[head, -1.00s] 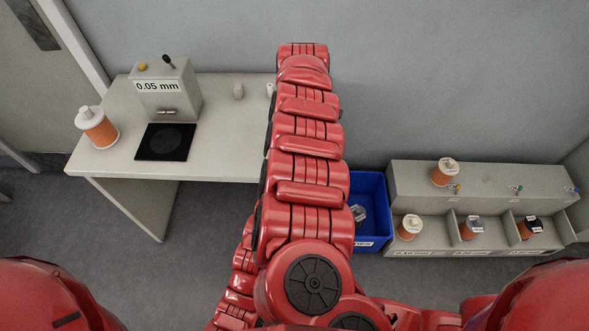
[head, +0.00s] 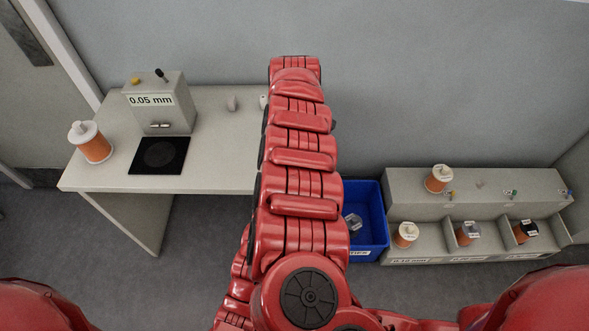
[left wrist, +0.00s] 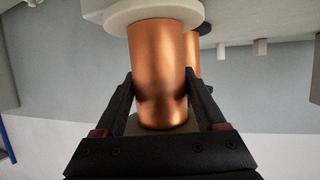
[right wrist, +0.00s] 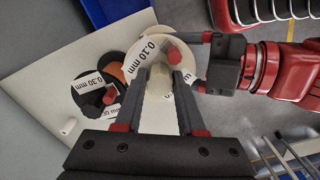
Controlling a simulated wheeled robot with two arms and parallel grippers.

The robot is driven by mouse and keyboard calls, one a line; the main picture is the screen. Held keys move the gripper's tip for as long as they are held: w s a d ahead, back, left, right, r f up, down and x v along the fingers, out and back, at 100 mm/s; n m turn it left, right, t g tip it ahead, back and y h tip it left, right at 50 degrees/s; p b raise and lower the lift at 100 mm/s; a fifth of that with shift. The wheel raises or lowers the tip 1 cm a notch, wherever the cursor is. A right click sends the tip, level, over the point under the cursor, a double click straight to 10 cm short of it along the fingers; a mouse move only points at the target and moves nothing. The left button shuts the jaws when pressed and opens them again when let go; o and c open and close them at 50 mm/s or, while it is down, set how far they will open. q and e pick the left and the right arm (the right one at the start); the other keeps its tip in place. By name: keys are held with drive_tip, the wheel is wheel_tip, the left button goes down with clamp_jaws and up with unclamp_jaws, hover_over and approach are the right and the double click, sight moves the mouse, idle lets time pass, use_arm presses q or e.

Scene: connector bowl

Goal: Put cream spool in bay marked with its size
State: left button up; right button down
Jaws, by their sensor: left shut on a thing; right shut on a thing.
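A copper-wound spool with cream flanges (right wrist: 163,62) is in the right wrist view, its top label reading 0.10 mm. My right gripper (right wrist: 161,82) is shut on it. My left gripper reaches it from the right side of that view. In the left wrist view, my left gripper (left wrist: 160,92) is shut on a copper winding under a cream flange (left wrist: 150,15). Both grippers seem to be on the same spool. Neither gripper shows in the head view. The bay rack (head: 400,185) stands at right, with spools in its left (head: 405,235), middle (head: 467,233) and right (head: 525,231) bays.
A black spool marked 0.30 mm (right wrist: 88,95) lies near the held spool. A white-flanged spool (head: 90,142) and a gauge reading 0.05 mm (head: 158,107) stand on the table (head: 215,165). Another spool (head: 438,178) stands on the rack's top. A blue bin (head: 370,195) is left of the rack.

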drive_tip(key=shift+c, duration=2.1)
unclamp_jaws()
